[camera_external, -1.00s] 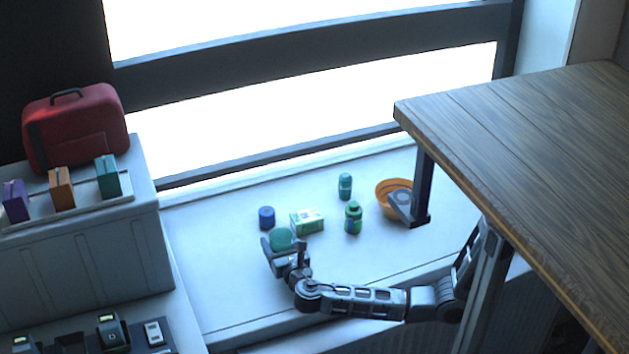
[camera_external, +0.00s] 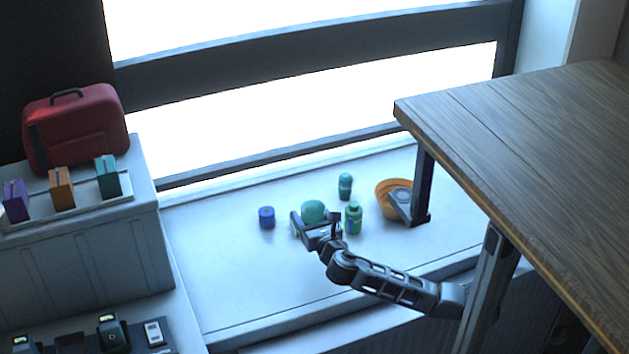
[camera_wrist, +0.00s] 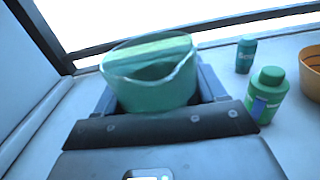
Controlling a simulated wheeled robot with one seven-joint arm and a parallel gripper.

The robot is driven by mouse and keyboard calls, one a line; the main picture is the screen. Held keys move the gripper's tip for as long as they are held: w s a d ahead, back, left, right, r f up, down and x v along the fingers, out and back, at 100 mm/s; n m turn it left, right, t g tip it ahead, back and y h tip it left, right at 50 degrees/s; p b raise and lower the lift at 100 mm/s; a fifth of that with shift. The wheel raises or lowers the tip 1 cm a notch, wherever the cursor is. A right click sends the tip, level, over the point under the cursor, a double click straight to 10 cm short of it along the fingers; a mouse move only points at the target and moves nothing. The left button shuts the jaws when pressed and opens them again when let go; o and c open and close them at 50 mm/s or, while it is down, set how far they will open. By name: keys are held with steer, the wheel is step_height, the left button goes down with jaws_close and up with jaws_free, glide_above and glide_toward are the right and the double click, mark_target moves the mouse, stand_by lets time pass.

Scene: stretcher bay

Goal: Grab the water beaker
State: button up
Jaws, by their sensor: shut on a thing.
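The water beaker (camera_wrist: 150,88) is a teal-green, see-through cup with an open top. In the wrist view it stands between the two fingers of my gripper (camera_wrist: 158,98), which is shut on it. In the external view the beaker (camera_external: 313,211) shows behind my gripper (camera_external: 317,222), over the pale ledge (camera_external: 240,270). It looks roughly upright. I cannot tell how far it is from the ledge. Its lower part is hidden by my gripper.
A green bottle (camera_external: 353,218) stands close to the right of my gripper. A teal container (camera_external: 345,186) is behind it. A blue jar (camera_external: 266,217) is at left. An orange bowl (camera_external: 383,200) stands by a dark table leg (camera_external: 423,185). The ledge's front left is clear.

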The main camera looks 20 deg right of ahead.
mark_target(320, 209)
steer(key=shift+d+r, duration=0.4)
steer(key=shift+d, duration=0.3)
steer(key=shift+d+r, duration=0.4)
steer(key=shift+d, duration=0.3)
